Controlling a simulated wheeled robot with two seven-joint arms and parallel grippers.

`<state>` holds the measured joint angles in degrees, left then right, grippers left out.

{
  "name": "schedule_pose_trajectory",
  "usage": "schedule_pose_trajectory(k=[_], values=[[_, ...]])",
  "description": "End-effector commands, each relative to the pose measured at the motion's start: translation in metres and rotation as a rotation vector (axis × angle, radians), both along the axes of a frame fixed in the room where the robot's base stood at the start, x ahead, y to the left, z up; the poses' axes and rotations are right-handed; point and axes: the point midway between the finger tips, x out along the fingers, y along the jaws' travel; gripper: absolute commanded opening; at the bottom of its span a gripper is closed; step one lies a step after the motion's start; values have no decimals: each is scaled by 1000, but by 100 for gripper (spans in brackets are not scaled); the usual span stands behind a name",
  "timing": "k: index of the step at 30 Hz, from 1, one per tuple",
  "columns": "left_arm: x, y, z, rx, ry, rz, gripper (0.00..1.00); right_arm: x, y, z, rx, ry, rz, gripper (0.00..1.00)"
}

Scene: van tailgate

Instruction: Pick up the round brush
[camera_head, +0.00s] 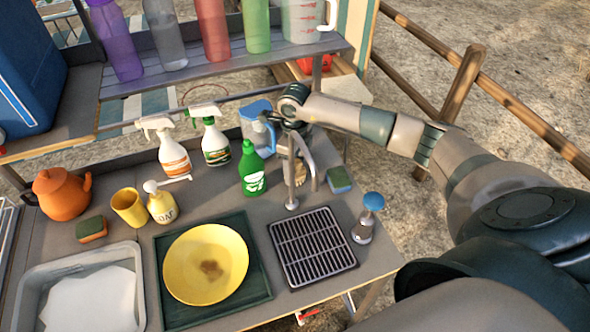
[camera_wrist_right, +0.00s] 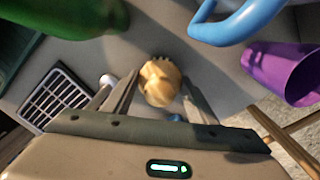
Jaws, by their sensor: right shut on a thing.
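The round brush (camera_wrist_right: 160,82) is a pale wooden, rounded thing between the two fingers of my right gripper (camera_wrist_right: 158,98) in the right wrist view. The gripper is shut on it. In the head view my right gripper (camera_head: 292,138) points down behind the tap, at the back right of the counter. Only a tan part of the brush (camera_head: 300,172) shows there, partly hidden by the tap and the gripper. I cannot tell whether the brush touches the counter. My left gripper is not in view.
The tap (camera_head: 291,185), a green bottle (camera_head: 251,170) and a blue jug (camera_head: 257,125) stand close to the gripper. A purple cup (camera_wrist_right: 283,72) shows in the wrist view.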

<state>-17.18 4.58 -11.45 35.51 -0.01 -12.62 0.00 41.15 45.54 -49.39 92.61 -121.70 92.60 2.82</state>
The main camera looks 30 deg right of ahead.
Motion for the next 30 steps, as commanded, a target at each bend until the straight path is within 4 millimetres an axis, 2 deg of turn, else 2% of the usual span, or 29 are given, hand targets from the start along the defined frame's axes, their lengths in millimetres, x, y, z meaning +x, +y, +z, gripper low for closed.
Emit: schedule_pose_trajectory(k=[5,18,22,30], values=[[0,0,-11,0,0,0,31,1,-1,17,-1,-6,0,29],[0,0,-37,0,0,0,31,1,0,84,-1,-4,-1,29],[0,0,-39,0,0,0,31,1,0,93,0,-2,0,29],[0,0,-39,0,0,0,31,0,0,96,0,-1,-1,29]])
